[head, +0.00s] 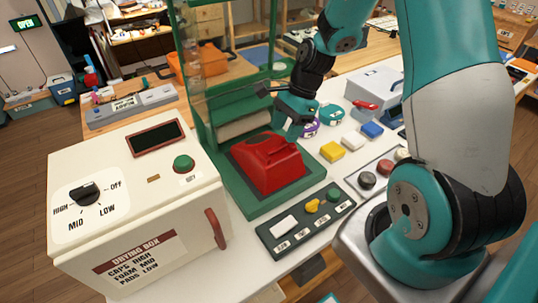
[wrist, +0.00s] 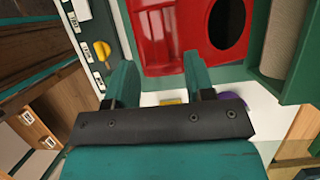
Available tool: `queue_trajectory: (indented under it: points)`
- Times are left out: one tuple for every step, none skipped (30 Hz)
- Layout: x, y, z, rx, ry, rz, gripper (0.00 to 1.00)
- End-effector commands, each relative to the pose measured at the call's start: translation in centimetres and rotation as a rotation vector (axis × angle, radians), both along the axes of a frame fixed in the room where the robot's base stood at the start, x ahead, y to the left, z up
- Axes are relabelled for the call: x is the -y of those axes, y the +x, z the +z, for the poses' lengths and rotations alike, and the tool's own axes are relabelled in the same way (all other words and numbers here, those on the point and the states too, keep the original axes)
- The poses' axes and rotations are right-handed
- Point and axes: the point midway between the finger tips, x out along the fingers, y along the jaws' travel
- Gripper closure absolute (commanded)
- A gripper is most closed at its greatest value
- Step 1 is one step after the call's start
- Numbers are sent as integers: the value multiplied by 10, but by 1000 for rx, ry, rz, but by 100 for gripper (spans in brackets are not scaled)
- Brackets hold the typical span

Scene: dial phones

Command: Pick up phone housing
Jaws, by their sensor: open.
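The phone housing (head: 268,162) is red and lies on the green base (head: 300,190) of a green-framed stand. In the wrist view the red housing (wrist: 160,45) fills the top middle, with a large round dark opening on its right part. My gripper (head: 285,115) is just behind and above the housing in the head view. In the wrist view my gripper (wrist: 160,78) is open, its two teal fingers apart with nothing between them, their tips close to the housing's near edge. Whether they touch it cannot be told.
A white drying box (head: 130,200) with a red handle stands left of the stand. Yellow (head: 331,151), white (head: 353,140) and blue (head: 372,130) blocks sit to the right. The green frame (head: 190,80) rises behind the housing.

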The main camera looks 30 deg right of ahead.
Motion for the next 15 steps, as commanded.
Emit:
queue_trajectory:
  points:
    - [-5,-1,-5,-7,3,3,51]
    - [-8,-1,-9,-6,3,4,51]
    - [-12,-1,-15,-7,3,3,51]
    - [-14,-2,-19,-8,3,3,51]
    - [-15,-1,-24,-7,2,2,51]
    - [-17,-1,-29,-7,2,2,51]
    - [-18,-1,-32,-6,1,1,51]
    - [-19,-1,-35,-5,1,1,51]
    - [-20,-1,-37,-5,1,1,51]
    - [-20,-1,-39,-4,0,1,51]
    - [-20,-1,-40,-3,0,0,51]
    - [-21,-1,-40,-2,0,0,51]
    - [-20,-1,-40,-2,0,1,51]
    - [-20,-1,-40,-1,0,0,51]
    - [-20,-1,-40,-1,0,0,51]
